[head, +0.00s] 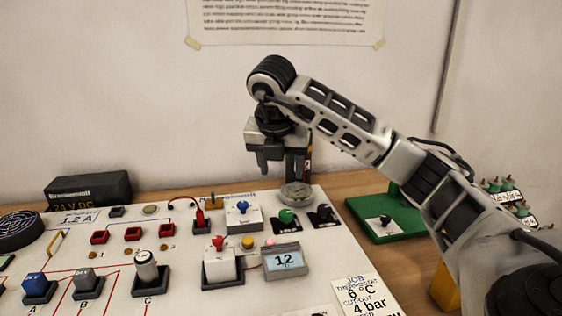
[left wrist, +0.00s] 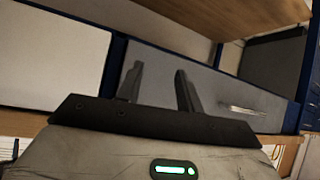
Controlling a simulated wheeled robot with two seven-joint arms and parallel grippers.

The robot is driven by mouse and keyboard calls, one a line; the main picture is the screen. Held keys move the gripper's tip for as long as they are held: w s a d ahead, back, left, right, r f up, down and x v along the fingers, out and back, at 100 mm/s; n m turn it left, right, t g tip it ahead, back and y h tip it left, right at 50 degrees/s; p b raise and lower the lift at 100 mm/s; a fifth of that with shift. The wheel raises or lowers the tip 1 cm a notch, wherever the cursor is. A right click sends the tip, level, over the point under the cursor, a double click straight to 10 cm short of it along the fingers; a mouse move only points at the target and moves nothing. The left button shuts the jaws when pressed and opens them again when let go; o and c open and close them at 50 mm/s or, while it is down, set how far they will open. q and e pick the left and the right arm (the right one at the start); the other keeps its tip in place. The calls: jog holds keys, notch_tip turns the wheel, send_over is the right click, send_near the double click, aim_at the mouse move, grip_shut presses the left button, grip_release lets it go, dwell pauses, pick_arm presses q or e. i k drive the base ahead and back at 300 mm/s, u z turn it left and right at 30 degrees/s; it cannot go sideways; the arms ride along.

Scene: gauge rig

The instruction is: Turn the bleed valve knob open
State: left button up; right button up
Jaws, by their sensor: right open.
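My right gripper (head: 281,172) is open and empty, pointing down above the back edge of the white panel (head: 190,262), just above and behind a round gauge (head: 296,194). No readable label marks the bleed valve knob.
A display reading 12 (head: 285,261) sits on the panel before the gauge. A printed card (head: 362,298) lies at the front right. A green board (head: 388,226) with a knob lies right of the panel. A black box (head: 90,190) stands at the back left.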

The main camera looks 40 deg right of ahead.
aim_at(324, 211)
jog(key=k, duration=1)
